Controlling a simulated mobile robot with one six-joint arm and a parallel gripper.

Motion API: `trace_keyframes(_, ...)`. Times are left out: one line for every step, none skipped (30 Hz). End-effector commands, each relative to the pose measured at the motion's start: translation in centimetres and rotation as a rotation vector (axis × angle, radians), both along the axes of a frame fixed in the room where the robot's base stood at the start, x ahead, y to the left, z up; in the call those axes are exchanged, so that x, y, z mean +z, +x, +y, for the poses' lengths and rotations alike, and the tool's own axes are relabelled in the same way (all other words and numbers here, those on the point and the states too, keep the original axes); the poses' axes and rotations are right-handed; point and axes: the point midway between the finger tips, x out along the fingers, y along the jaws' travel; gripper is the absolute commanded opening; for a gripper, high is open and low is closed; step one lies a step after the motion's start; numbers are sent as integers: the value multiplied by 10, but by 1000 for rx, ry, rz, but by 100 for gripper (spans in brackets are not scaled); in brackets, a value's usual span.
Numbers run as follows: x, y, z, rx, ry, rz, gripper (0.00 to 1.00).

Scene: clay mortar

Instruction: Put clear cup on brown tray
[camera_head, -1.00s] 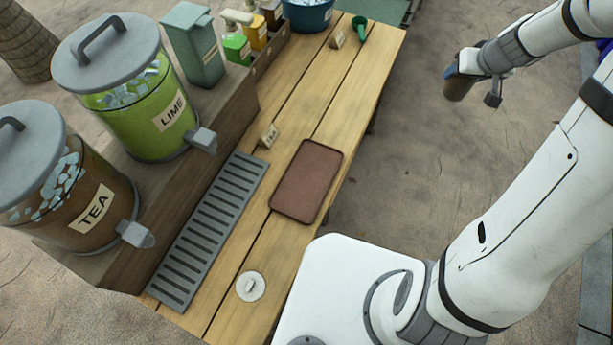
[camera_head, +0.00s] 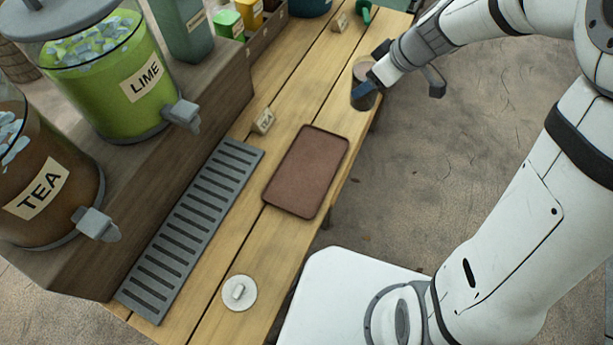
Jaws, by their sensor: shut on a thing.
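The brown tray (camera_head: 306,172) lies flat on the wooden table, empty, near its right edge. My gripper (camera_head: 372,86) is at the upper right, beyond the tray and by the table's right edge. The cup is apart from the tray. My wrist and fingers hide part of the cup.
A grey slotted drip grate (camera_head: 190,225) lies left of the tray. The lime dispenser (camera_head: 105,80) and tea dispenser (camera_head: 45,185) stand on a raised wooden shelf at left. A small sign (camera_head: 263,121) and a round white lid (camera_head: 239,293) are on the table (camera_head: 225,320).

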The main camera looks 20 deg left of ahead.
Motion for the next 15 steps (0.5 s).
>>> trace_keyframes(-16, -10, 13, 65, 1, -2, 23)
trace_keyframes(-20, -16, 20, 103, 1, -4, 23)
trace_keyframes(-25, -24, 28, 153, 0, -3, 23)
trace_keyframes(-28, -30, 34, 190, 0, -4, 23)
trace_keyframes(-32, -37, 40, 227, 1, -2, 23)
trace_keyframes(-37, -45, 48, 276, 0, -3, 23)
trace_keyframes(-41, -52, 54, 313, 1, -3, 23)
trace_keyframes(-44, -58, 59, 349, 1, -4, 23)
trace_keyframes(-48, -66, 66, 394, 1, -3, 23)
trace_keyframes(-51, -72, 70, 427, 0, -4, 23)
trace_keyframes(-53, -77, 74, 456, 1, -3, 23)
trace_keyframes(-56, -84, 79, 493, 0, -4, 23)
trace_keyframes(-58, -89, 82, 519, 0, -4, 23)
trace_keyframes(-60, -93, 85, 541, 1, -3, 23)
trace_keyframes(-62, -98, 88, 568, 1, -3, 23)
